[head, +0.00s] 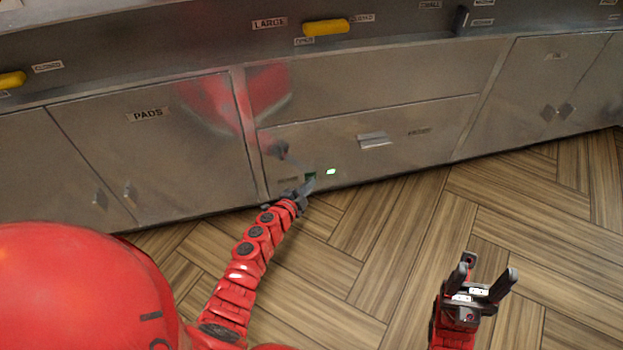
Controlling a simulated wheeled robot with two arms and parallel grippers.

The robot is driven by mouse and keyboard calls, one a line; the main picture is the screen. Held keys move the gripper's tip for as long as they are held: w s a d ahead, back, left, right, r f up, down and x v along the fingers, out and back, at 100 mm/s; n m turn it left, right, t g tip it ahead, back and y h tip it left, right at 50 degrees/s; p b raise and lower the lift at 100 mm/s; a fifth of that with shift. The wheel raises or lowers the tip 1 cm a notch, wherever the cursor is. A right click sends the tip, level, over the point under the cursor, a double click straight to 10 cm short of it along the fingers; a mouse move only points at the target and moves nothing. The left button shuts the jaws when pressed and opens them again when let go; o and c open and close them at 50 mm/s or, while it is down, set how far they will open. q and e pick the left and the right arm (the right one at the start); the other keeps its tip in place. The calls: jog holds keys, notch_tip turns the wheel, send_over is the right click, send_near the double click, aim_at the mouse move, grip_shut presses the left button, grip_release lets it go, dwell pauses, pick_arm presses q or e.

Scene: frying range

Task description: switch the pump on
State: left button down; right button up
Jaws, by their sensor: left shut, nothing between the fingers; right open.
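A small green-lit rectangle (331,171) glows low on the front panel of the range. Just left of it is a small dark green patch (311,176), perhaps a switch, partly covered by my gripper. My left gripper (308,185) is shut and empty, with its tips at this patch; I cannot tell whether they touch it. A small label left of the patch is too blurred to read. My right gripper (484,281) is open and empty, above the floor at the lower right, well away from the panel.
The panel carries a drawer handle (374,140). A door labelled PADS (148,115) is to its left, and another door (555,85) is to its right. Yellow handles (326,27) line the ledge above. The wooden floor (400,220) is clear.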

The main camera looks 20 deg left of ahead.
pick_arm(q)
jog(key=shift+s, duration=0.1)
jog(key=shift+s+d, duration=0.2)
jog(key=shift+s, duration=0.05)
jog(key=s+d+p, duration=0.1)
jog(key=s+d, duration=0.2)
jog(key=s, duration=0.2)
jog(key=shift+d+p, duration=0.2)
jog(key=shift+p, duration=0.1)
dwell(0.5)
